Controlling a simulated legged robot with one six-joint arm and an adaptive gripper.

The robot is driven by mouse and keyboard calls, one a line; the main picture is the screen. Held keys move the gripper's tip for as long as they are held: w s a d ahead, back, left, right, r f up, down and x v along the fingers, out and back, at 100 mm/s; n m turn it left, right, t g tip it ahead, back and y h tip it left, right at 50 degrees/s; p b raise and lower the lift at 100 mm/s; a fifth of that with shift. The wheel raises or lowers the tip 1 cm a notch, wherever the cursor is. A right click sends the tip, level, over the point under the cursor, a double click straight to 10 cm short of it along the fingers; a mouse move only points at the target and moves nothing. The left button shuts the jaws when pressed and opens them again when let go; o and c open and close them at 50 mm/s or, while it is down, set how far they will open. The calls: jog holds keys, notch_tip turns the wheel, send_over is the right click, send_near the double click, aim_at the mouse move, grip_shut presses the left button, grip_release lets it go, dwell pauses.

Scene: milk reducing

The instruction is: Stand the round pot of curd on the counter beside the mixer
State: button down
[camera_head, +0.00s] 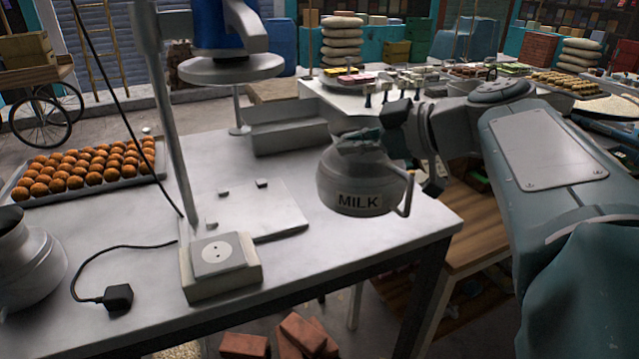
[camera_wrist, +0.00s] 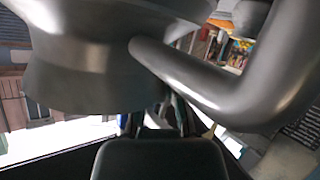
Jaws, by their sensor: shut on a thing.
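A round grey metal pot (camera_head: 340,185) with a side handle is labelled "MILK"; no label naming curd shows. My gripper (camera_head: 372,137) is shut on the pot near its top. The pot looks upright, in front of the counter's right part; I cannot tell if it touches the top. The wrist view shows the pot's dark body (camera_wrist: 90,60) and curved handle close up. A stand machine, apparently the mixer, has a grey column (camera_head: 172,120), a blue upper body (camera_head: 218,25) and a flat base plate (camera_head: 255,215) on the white counter (camera_head: 350,240), left of the pot.
A tray of orange balls (camera_head: 85,170) and a metal vessel (camera_head: 25,260) lie left. A black plug (camera_head: 117,297) with cord and a socket box (camera_head: 218,265) stand near the front. A grey rectangular pan (camera_head: 285,135) is behind. The counter's right corner is bare.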

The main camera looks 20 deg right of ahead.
jog(key=r, duration=0.1)
jog(key=s+r+t, duration=0.1)
jog(key=r, duration=0.1)
jog(key=shift+s+m+h, duration=0.2)
jog(key=shift+m+h, duration=0.2)
jog(key=shift+s+a+r+m, duration=0.1)
jog(key=shift+s+r+m, duration=0.05)
jog(key=shift+m, duration=0.15)
jog(key=shift+a, duration=0.35)
jog(key=w, duration=0.1)
jog(key=w+f, duration=0.1)
jog(key=w, duration=0.1)
jog(key=shift+w+f, duration=0.1)
jog(key=shift+f, duration=0.2)
jog(key=w+d+f, duration=0.6)
jog(key=shift+w+d+f, duration=0.25)
jog(key=shift+w+d, duration=0.15)
jog(key=shift+w+f, duration=0.3)
jog(key=shift+f, duration=0.15)
jog(key=f, duration=0.4)
jog(key=shift+w+d, duration=0.2)
jog(key=shift+d, duration=0.2)
jog(key=c, duration=0.8)
grip_release()
jog(key=shift+o, duration=0.2)
jog(key=shift+d, duration=0.15)
